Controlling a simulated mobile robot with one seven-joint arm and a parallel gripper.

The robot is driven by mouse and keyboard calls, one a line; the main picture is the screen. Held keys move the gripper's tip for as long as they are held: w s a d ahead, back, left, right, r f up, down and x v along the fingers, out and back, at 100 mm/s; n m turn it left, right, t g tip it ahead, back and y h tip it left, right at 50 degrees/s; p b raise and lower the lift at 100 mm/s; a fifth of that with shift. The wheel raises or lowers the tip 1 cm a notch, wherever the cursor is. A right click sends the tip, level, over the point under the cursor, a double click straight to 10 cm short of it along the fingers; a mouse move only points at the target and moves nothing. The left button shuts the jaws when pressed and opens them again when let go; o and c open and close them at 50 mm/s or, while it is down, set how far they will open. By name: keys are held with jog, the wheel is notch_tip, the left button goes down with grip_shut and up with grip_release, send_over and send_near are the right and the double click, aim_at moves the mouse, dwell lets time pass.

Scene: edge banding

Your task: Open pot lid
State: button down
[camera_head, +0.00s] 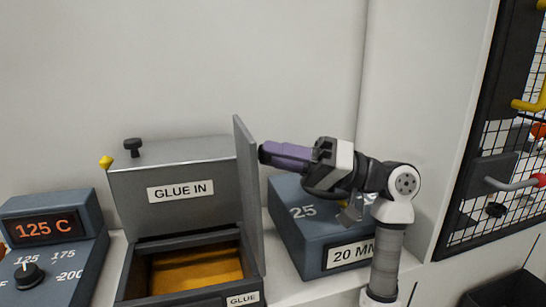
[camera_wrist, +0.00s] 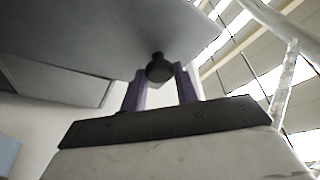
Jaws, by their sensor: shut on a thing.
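The glue pot (camera_head: 128,285) stands open at the lower middle of the head view, with amber glue (camera_head: 197,271) inside. Its flat grey lid (camera_head: 249,200) stands about upright along the pot's right side, seen nearly edge-on. My gripper (camera_head: 266,153), with purple fingers, reaches in from the right to the lid's outer face. In the wrist view a round black knob (camera_wrist: 160,69) on the lid (camera_wrist: 100,35) sits between the two fingers, which are shut on it. The knob is hidden from the head view.
A grey GLUE IN box (camera_head: 180,192) with a black top knob stands behind the pot opening. A blue 20 MM block (camera_head: 318,236) is below my gripper. A control box (camera_head: 50,245) reading 125 C is at left. A mesh tool rack (camera_head: 500,160) is at right.

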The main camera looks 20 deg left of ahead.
jog(key=c, duration=1.1)
grip_release()
jog(key=b+v, duration=0.2)
jog(key=v, duration=0.5)
jog(key=shift+w+d+f, duration=0.1)
jog(key=shift+d, duration=0.15)
